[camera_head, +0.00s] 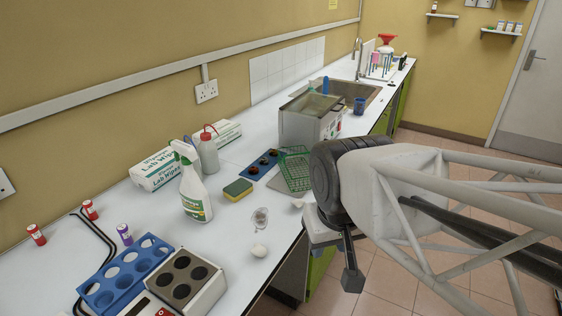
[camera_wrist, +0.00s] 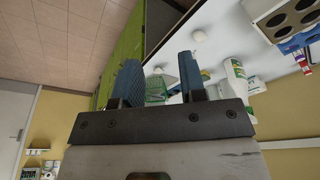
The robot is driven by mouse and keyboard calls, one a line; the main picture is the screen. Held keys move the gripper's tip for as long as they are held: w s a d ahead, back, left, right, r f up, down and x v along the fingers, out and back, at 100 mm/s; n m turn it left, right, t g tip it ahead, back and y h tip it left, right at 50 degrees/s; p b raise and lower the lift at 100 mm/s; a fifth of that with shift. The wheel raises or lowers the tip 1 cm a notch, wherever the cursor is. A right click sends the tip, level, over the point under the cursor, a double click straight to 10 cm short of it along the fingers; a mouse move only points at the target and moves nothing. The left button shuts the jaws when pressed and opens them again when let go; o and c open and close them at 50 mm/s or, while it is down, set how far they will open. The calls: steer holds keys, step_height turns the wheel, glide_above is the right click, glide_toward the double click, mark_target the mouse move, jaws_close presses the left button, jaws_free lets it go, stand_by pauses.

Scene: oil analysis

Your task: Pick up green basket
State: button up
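The green basket (camera_head: 294,168) is a wire basket on the white counter, in front of the grey box-shaped device and beside the blue rack. In the wrist view the green basket (camera_wrist: 156,88) shows between my two fingers, some way off. My gripper (camera_head: 350,278) hangs past the counter's front edge, to the right of and nearer than the basket, not touching it. In the wrist view my gripper (camera_wrist: 160,68) is open, with a wide empty gap between the fingers. My arm's wrist stands close to the basket's right side in the head view.
The grey device (camera_head: 305,122) stands behind the basket. A blue rack (camera_head: 262,165), a sponge (camera_head: 238,190) and a spray bottle (camera_head: 193,185) stand to its left. The floor before the counter is free.

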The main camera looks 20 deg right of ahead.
steer(key=w+f+m+t+y, duration=0.25)
steer(key=w+m+y, duration=0.4)
steer(key=w, duration=2.15)
steer(key=w+d+f+m+t, duration=0.2)
steer(key=w+d+f+m, duration=0.2)
steer(key=w+d, duration=0.4)
steer(key=w+d+f+m+t+h, duration=0.1)
steer(key=w+d+f+m+t, duration=0.2)
steer(key=w, duration=1.1)
steer(key=d+f+m, duration=0.2)
steer(key=d+f, duration=0.2)
steer(key=d, duration=0.1)
steer(key=shift+w, duration=0.4)
steer(key=shift+d+f+t, duration=0.1)
steer(key=shift+t, duration=0.15)
steer(key=shift+x, duration=1.3)
steer(key=shift+w+f, duration=0.1)
